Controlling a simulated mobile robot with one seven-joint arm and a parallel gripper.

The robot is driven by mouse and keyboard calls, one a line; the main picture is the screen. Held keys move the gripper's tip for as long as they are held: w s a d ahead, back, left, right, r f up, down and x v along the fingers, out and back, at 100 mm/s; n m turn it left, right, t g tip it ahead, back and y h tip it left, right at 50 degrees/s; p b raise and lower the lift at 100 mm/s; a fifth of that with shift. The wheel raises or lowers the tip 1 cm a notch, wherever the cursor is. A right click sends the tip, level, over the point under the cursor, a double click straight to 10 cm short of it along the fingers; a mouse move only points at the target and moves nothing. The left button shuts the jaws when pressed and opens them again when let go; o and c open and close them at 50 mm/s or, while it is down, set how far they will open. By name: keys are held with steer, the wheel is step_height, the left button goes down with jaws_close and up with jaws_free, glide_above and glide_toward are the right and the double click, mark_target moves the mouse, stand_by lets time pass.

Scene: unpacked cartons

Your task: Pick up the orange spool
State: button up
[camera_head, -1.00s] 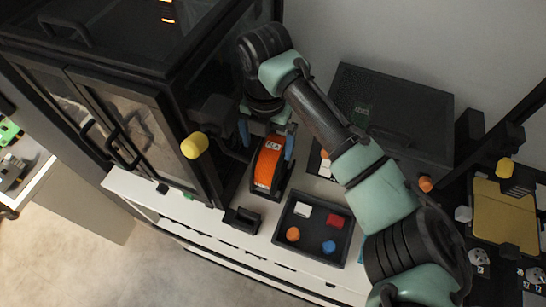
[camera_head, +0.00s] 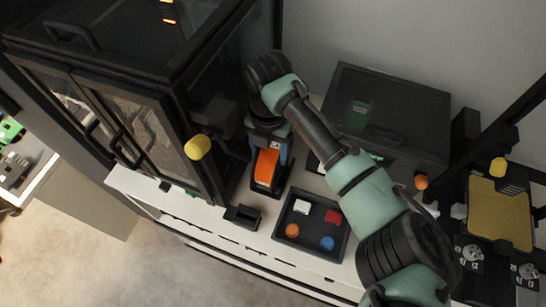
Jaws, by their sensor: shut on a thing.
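The orange spool (camera_head: 266,166) stands on the white counter in the middle of the view, beside the dark glass-doored cabinet. It has dark parts around its lower sides. My gripper (camera_head: 268,142) reaches down over it from above, with a blue-grey finger on each side of its upper part. The gripper is shut on the spool. The spool's top and far side are hidden by the gripper and wrist. I cannot tell whether it is clear of its dark support.
A black tray (camera_head: 313,251) with several small coloured pieces sits to the right. A small dark holder (camera_head: 243,216) stands in front. A dark case (camera_head: 388,112) stands behind my arm.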

jaws_close()
steer(key=shift+w+r, duration=0.1)
steer(key=shift+r, duration=0.05)
step_height(320, 180, up, 10)
steer(key=b, duration=0.2)
stand_by(0.6)
